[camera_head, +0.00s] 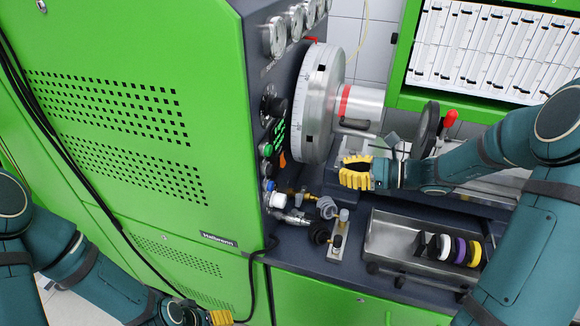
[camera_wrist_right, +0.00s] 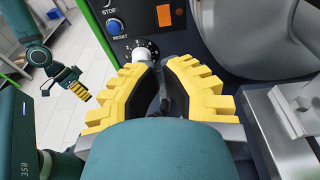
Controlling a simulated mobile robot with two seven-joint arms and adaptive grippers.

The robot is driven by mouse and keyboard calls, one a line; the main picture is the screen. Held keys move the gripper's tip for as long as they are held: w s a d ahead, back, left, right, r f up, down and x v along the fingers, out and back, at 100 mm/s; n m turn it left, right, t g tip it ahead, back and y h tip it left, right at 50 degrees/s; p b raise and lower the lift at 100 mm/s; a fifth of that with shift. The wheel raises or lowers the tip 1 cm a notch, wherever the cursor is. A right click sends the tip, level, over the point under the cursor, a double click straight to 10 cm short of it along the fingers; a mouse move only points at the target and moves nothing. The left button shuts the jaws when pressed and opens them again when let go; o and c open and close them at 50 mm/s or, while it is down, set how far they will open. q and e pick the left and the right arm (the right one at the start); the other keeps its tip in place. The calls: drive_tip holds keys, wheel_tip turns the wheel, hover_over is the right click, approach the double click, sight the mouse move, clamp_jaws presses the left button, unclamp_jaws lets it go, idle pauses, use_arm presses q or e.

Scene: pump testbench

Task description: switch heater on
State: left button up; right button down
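The control panel stands on the dark side of the green cabinet. An orange rectangular switch (camera_head: 282,159) is on it, and it also shows in the right wrist view (camera_wrist_right: 164,15). I cannot read a heater label. Below it are a blue RESET button (camera_wrist_right: 115,26) and a white knob with a numbered dial (camera_wrist_right: 143,53). My right gripper (camera_head: 356,172) is to the right of the panel, apart from it. Its yellow fingers (camera_wrist_right: 162,65) come together in front of the white knob and hold nothing visible. My left gripper (camera_head: 220,317) is low at the bottom edge, partly cut off.
A large grey disc (camera_head: 318,103) juts out beside the panel. Fittings and hoses (camera_head: 325,208) lie below it. A metal tray (camera_head: 388,236) with coloured rings stands on the bench. A red-tipped lever (camera_head: 450,118) is behind my right forearm.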

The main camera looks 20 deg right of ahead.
sight(283, 160)
drive_tip(key=shift+a, duration=0.15)
drive_tip(key=b+x, duration=0.1)
drive_tip(key=x, duration=1.3)
